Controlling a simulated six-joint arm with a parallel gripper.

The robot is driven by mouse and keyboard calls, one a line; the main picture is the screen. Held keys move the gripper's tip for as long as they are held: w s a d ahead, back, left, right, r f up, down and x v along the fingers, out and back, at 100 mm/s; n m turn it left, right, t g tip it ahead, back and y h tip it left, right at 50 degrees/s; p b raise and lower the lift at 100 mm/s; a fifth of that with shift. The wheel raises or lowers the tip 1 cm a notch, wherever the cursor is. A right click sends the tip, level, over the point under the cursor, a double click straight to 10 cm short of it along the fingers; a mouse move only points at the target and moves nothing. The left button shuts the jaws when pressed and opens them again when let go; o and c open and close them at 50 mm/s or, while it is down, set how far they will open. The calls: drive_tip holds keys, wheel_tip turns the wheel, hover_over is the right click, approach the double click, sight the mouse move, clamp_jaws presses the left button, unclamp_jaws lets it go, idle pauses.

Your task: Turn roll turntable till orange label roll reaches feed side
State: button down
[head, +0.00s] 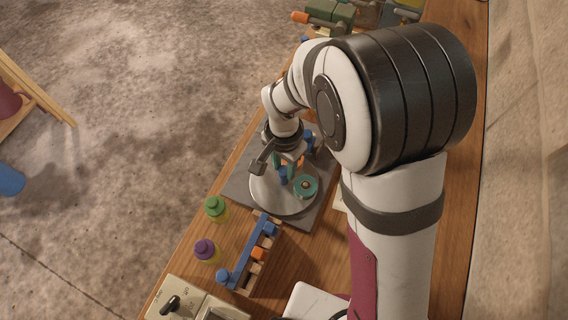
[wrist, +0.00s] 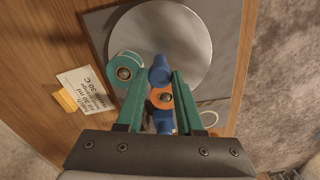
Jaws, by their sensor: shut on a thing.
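The roll turntable (head: 262,190) is a pale round disc on a grey base plate, and it also shows in the wrist view (wrist: 190,30). A green roll (head: 306,187) sits on it; in the wrist view it is left of my fingers (wrist: 125,68). The orange label roll (wrist: 160,98) shows between my two green fingers. My gripper (wrist: 158,78) points down over the disc, its fingertips closed around an upright blue peg (wrist: 160,68), also visible in the head view (head: 283,176). Another blue piece (wrist: 165,122) is partly hidden behind the fingers. The feed side cannot be made out.
A printed card (wrist: 85,90) with an orange piece (wrist: 65,100) lies beside the base plate. In the head view, a blue rack (head: 245,255), a green-capped bottle (head: 215,208) and a purple-capped bottle (head: 206,250) stand in front. A switch box (head: 175,300) is at the bottom.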

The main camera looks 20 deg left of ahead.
sight(284, 170)
idle(0.3)
drive_tip(key=c, duration=0.5)
unclamp_jaws()
drive_tip(key=shift+c, duration=0.2)
wheel_tip(284, 170, up, 16)
drive_tip(key=shift+f, duration=0.1)
drive_tip(key=s+d+r+m, duration=0.15)
drive_tip(key=s+d, duration=0.25)
drive_tip(key=d, duration=0.8)
drive_tip(key=s+d+f+y, duration=0.1)
drive_tip(key=s+d+f, duration=0.1)
drive_tip(key=s+d, duration=0.6)
drive_tip(key=shift+s+f+m+y, duration=0.2)
drive_tip(key=shift+s+m+y, duration=0.25)
drive_tip(key=shift+s, duration=0.65)
